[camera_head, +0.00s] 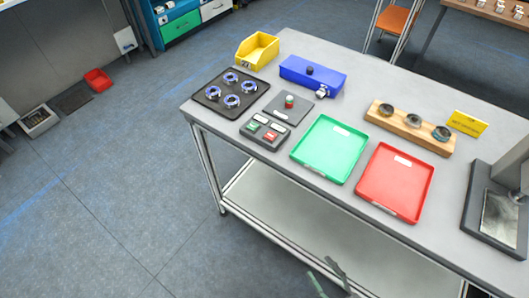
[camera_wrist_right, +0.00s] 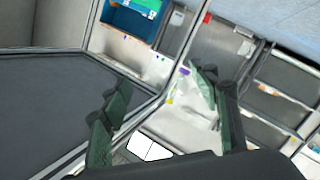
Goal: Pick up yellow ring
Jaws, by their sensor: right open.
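I cannot make out a clearly yellow ring. Several blue-and-silver rings sit on a black tray (camera_head: 216,110) at the table's left end. Three dark-and-silver round pieces, left (camera_head: 386,110), middle (camera_head: 413,121) and right (camera_head: 441,133), stand on a wooden block (camera_head: 399,125) near the back. My right gripper (camera_head: 323,268) shows only by its dark fingertips at the bottom of the head view, in front of the table. In the right wrist view my right gripper (camera_wrist_right: 160,88) is open, with nothing between its fingers. My left gripper is not in view.
A green tray (camera_head: 330,150) and a red tray (camera_head: 395,183) lie empty near the front edge. Behind them are a yellow bin (camera_head: 257,50), a blue box (camera_head: 313,77) and a yellow sign (camera_head: 467,123). A button box (camera_head: 265,131) is front left; a grey stand (camera_head: 485,205) is right.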

